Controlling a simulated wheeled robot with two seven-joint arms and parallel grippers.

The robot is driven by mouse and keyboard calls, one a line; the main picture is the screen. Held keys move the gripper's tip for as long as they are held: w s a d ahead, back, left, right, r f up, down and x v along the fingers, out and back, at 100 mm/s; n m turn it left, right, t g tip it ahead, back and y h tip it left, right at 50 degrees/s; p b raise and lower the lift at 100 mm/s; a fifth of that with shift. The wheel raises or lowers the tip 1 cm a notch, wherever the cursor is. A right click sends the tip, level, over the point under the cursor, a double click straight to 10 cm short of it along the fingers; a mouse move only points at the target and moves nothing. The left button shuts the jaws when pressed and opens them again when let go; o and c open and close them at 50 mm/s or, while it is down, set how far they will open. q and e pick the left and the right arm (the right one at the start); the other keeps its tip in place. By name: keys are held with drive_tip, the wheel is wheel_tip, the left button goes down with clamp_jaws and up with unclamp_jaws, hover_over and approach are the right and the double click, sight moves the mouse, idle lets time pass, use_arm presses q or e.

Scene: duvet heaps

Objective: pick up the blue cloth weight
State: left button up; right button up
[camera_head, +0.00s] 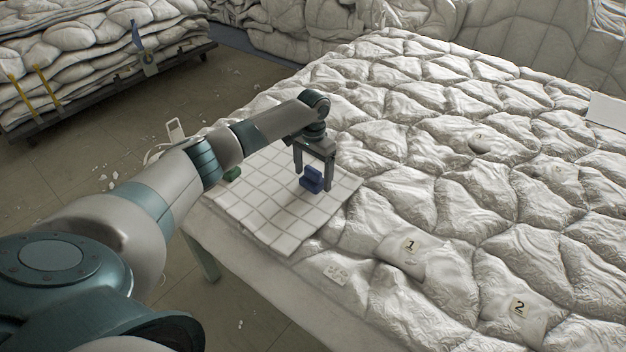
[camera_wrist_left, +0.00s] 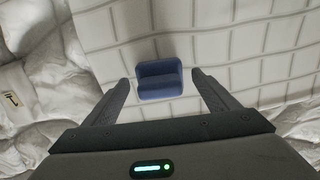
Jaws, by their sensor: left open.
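The blue cloth weight (camera_head: 311,180) sits on a white mat with a grid of lines (camera_head: 262,222), near the mat's right side. It is a small block with a stepped shape. My left gripper (camera_head: 312,184) is open above the mat, with its two fingers on either side of the weight in the head view. In the left wrist view the weight (camera_wrist_left: 160,79) lies between and just beyond the fingertips (camera_wrist_left: 160,82), with a gap on both sides. My right gripper is not in view.
A green object (camera_head: 232,174) lies at the mat's left edge, partly behind my left arm. Stacked duvets (camera_head: 90,50) stand at the back left.

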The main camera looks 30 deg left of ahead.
sight(315, 168)
use_arm(q)
drive_tip(key=shift+c, duration=0.2)
drive_tip(key=shift+r, duration=0.1)
drive_tip(key=c, duration=1.6)
